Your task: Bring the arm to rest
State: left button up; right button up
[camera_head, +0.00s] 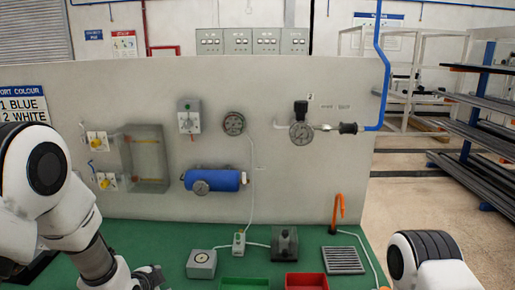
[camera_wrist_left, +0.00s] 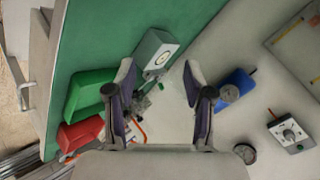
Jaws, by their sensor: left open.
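My left arm comes in from the left in the head view, its white links and dark wrist reaching down to the green bench. My left gripper (camera_head: 150,279) is at the bottom edge there, partly cut off. In the left wrist view the left gripper (camera_wrist_left: 160,78) is open, its two fingers apart with nothing held between them.
The green bench (camera_head: 150,236) carries the grey dial box (camera_head: 201,263), a green bin (camera_head: 245,283), a red bin (camera_head: 306,281), a dark block (camera_head: 285,243) and a slatted grey plate (camera_head: 343,260). The upright panel (camera_head: 300,185) behind bears a blue cylinder (camera_head: 225,179) and gauges.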

pick_arm(q)
jog(key=s+f+n+g, duration=0.5)
jog(key=s+f+n, duration=0.1)
jog(key=s+f, duration=1.05)
jog(key=s+f+n+g, duration=0.2)
jog(key=s+f+n, duration=0.1)
jog(key=s, duration=0.6)
jog(key=s+f+n+g, duration=0.2)
jog(key=s+f+n, duration=0.1)
jog(key=s, duration=0.5)
notch_tip(320, 180, down, 10)
jog(key=s+b, duration=0.1)
jog(key=b, duration=0.9)
jog(key=shift+s+a+f+g, duration=0.15)
jog(key=shift+s+f+g, duration=0.1)
jog(key=shift+s+g, duration=0.15)
